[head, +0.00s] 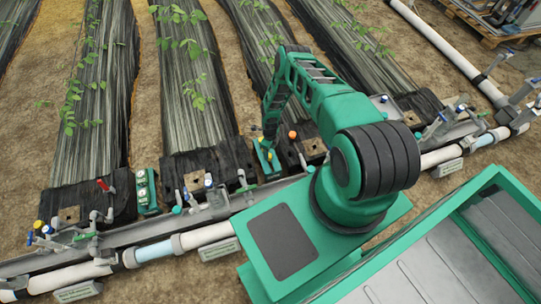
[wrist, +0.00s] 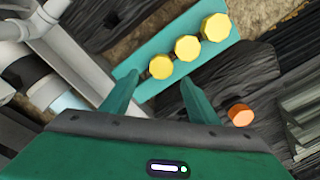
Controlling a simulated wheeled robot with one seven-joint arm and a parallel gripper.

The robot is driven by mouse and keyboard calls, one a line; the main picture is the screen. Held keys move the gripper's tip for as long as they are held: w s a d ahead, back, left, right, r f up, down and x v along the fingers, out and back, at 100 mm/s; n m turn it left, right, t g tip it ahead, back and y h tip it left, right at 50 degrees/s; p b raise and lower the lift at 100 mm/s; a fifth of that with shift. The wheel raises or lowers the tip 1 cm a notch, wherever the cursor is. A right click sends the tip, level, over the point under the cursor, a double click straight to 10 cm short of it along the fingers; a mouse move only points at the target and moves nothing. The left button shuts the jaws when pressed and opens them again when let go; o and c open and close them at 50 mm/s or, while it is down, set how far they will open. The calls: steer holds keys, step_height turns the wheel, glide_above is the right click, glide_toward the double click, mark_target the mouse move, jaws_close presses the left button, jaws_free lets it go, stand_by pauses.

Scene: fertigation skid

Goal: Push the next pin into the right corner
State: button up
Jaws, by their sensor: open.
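In the wrist view, three yellow-headed pins (wrist: 187,47) stand in a row on a teal rack (wrist: 217,63). My gripper (wrist: 159,80) is open, its two fingers reaching over the rack's near edge. The nearest yellow pin head (wrist: 160,67) shows between and just beyond the fingertips; I see no grip on it. An orange-headed pin (wrist: 240,115) sits in the dark sheet (wrist: 215,92) right of the gripper. In the head view, my gripper (head: 266,145) is low over the rack, and the orange pin (head: 292,135) shows just right of it. The pin shafts are hidden.
A rail with pipes and valves (head: 217,205) runs along the near side of the beds; pipework (wrist: 50,85) also lies left of my gripper. A sheet with a tan square (head: 313,147) lies right of the gripper.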

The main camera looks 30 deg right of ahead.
mark_target(270, 156)
steer(key=shift+f, duration=2.25)
steer(key=c, duration=1.1)
steer(key=shift+r, duration=3.15)
